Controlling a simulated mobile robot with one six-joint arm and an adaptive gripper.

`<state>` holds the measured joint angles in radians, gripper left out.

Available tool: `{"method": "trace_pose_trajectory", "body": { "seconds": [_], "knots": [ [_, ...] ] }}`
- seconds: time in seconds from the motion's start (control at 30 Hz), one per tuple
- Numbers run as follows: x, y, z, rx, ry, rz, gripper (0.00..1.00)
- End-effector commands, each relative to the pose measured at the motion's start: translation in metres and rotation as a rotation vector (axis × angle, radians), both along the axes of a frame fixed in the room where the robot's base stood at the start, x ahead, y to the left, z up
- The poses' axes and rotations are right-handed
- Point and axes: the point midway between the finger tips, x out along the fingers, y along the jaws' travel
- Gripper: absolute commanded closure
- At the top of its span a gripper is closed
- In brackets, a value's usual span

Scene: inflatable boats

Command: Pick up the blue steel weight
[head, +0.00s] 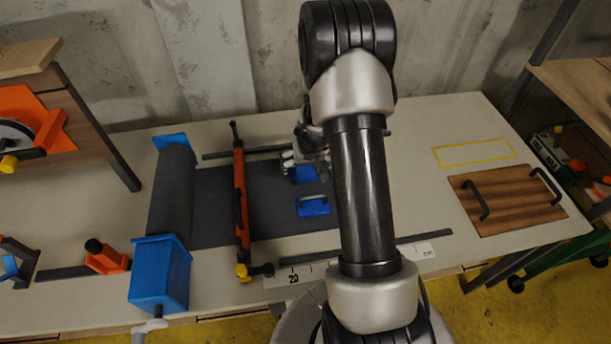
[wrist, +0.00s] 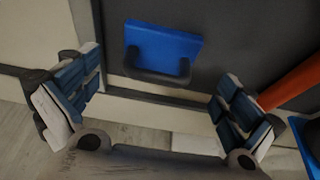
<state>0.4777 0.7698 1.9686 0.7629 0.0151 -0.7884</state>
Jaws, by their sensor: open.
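Two blue steel weights are on the dark grey mat (head: 265,195). The nearer blue weight (head: 313,208) lies flat and has a grey handle on top. The farther blue weight (head: 303,174) is partly hidden by my gripper (head: 306,152) and arm in the head view. In the wrist view, a blue weight (wrist: 163,42) with a dark handle (wrist: 157,73) shows ahead of my gripper (wrist: 160,105), roughly centred between the fingers. The fingers are spread wide, with blue pads, and nothing is between them. They appear apart from the weight.
An orange bar (head: 240,195) crosses the mat to the left, with a dark roll (head: 173,200) beyond it. A ruler strip (head: 300,275) runs along the bench front. A wooden board (head: 508,198) with two handles lies right. The concrete wall (head: 430,50) stands behind.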

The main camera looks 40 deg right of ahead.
Motion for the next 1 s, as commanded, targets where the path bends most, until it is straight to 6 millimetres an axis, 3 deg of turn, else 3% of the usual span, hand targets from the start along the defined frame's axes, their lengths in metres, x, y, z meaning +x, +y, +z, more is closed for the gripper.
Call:
{"method": "trace_pose_trajectory", "body": {
  "seconds": [0.4,0.7,1.0],
  "knots": [
    [0.014,-0.008,-0.048,0.000,0.000,0.000,0.00],
    [0.015,-0.009,-0.049,0.000,-0.001,0.000,0.01],
    [0.015,-0.009,-0.049,0.000,0.000,0.000,0.21]
  ]
}}
